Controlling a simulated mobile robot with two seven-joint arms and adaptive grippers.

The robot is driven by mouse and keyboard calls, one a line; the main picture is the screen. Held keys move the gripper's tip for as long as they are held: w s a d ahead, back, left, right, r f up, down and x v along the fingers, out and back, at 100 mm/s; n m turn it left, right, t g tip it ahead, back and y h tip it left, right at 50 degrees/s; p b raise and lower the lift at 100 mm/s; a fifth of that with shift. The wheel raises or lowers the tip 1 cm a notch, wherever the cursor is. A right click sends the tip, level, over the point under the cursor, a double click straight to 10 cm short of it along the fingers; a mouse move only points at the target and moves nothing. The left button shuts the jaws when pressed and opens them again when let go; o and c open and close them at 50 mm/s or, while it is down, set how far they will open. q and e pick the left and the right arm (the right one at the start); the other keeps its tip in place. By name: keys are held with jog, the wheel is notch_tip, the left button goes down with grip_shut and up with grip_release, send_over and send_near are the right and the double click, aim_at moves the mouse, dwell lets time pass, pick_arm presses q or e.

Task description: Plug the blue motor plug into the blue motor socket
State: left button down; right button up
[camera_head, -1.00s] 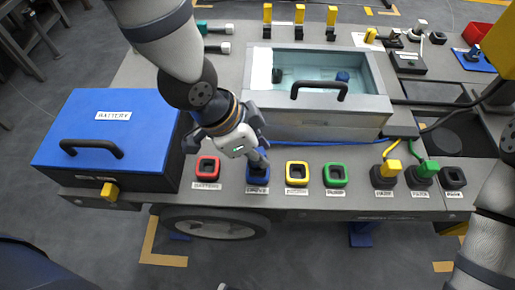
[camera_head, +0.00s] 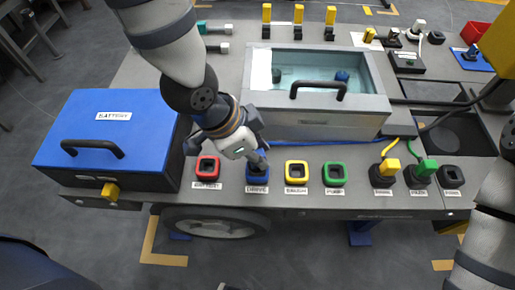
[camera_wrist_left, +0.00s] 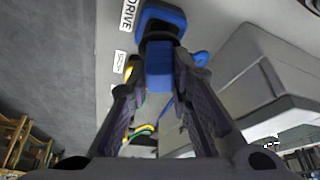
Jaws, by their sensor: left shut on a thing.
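My left gripper (camera_head: 260,157) is over the blue socket (camera_head: 257,173) labelled DRIVE on the front strip of the bench. In the left wrist view, the fingers (camera_wrist_left: 160,80) are shut on the blue plug (camera_wrist_left: 159,66), a blue block. The blue socket (camera_wrist_left: 161,17) with its dark opening shows just beyond the plug. The plug's far end lines up with the opening and appears at or very near it; I cannot tell whether it is inside. In the head view the gripper mostly hides the plug. My right gripper is not in view.
A red socket (camera_head: 207,168) stands left of the blue one, with yellow (camera_head: 297,172) and green (camera_head: 335,173) sockets to its right. A blue battery box (camera_head: 105,130) is at the left. A grey bin (camera_head: 310,125) with a black handle stands behind the sockets.

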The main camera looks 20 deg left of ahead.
pick_arm(q)
jog(key=shift+f, duration=1)
jog(key=c, duration=1.4)
grip_release()
jog(key=shift+o, duration=0.2)
jog(key=v, duration=0.7)
jog(key=shift+r, duration=0.25)
